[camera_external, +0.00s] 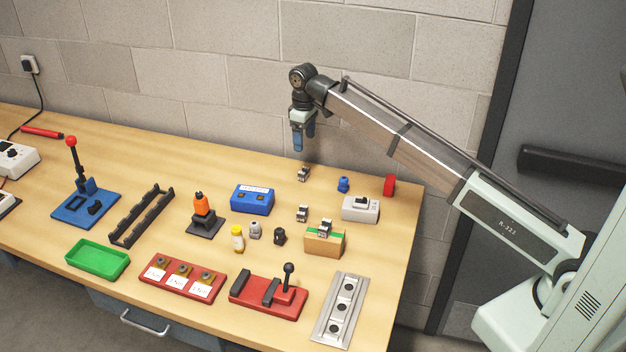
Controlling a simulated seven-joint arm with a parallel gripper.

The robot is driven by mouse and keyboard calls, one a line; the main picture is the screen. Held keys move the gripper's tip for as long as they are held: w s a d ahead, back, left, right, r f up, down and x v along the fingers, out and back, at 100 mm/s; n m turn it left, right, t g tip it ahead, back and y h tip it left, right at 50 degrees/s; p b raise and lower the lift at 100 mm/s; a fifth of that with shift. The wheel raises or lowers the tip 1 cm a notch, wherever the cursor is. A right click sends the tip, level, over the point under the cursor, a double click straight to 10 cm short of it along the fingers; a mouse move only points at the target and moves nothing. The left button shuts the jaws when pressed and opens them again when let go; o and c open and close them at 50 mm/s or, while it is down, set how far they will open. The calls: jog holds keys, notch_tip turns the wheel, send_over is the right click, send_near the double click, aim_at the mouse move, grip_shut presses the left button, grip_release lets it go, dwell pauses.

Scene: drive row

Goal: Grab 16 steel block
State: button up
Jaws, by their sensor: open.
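Several small things that look like steel blocks show in the external view. One steel block (303,174) sits on the table near the back. A second (302,213) stands farther forward, and a third (324,226) rests on top of a tan box (323,244) with a green strip. Any number on them is too small to read, so I cannot tell which is the 16. My gripper (303,147) points down with blue fingers, open and empty. In the picture it is just above the rearmost block and apart from it.
A blue knobbed piece (343,184), a grey device (361,208) and a red block (389,185) stand to the right. A blue box (252,198) and an orange-topped fixture (203,211) are left. A red lever base (268,297) is in front. The wall is close behind.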

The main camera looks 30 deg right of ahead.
send_over(304, 167)
jog(key=s, duration=0.2)
jog(key=f, duration=0.5)
jog(key=shift+a+f, duration=0.35)
jog(key=shift+f, duration=0.05)
jog(key=shift+w+a+f, duration=0.1)
jog(key=shift+f, duration=1.45)
jog(key=shift+w+f, duration=0.1)
jog(key=shift+f, duration=1.45)
jog(key=c, duration=1.3)
jog(key=shift+r, duration=0.2)
